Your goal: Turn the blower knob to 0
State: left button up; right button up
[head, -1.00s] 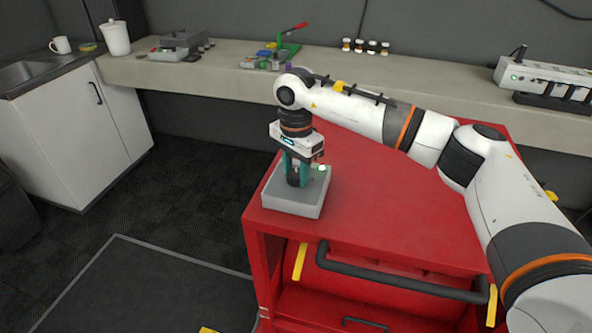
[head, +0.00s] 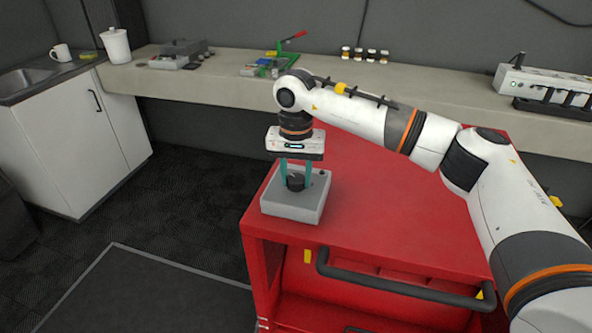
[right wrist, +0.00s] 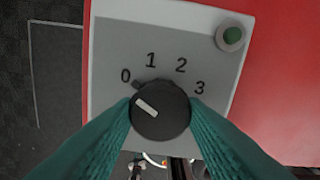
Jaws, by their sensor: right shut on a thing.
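The blower box (head: 292,208) is a grey control box on the near left corner of the red cart. Its black round knob (head: 295,183) is on top. In the right wrist view the knob (right wrist: 160,110) has a white line pointing up-left, to the 0 side and slightly below the printed 0. The face (right wrist: 110,50) reads 0, 1, 2, 3. A dark green round lamp (right wrist: 232,35) is at its upper right. My right gripper (head: 296,181) points down, its teal fingers shut on the knob from both sides. My left gripper is not in view.
The red cart top (head: 400,210) is otherwise clear, with a black handle (head: 400,285) along its front. A sink cabinet (head: 85,140) stands at left.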

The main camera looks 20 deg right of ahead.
aim_at(296, 178)
jog(key=shift+r, duration=0.1)
dwell(0.3)
jog(key=o, duration=1)
notch_tip(296, 178, up, 12)
jog(key=shift+r+b, duration=0.1)
jog(key=shift+b, duration=0.4)
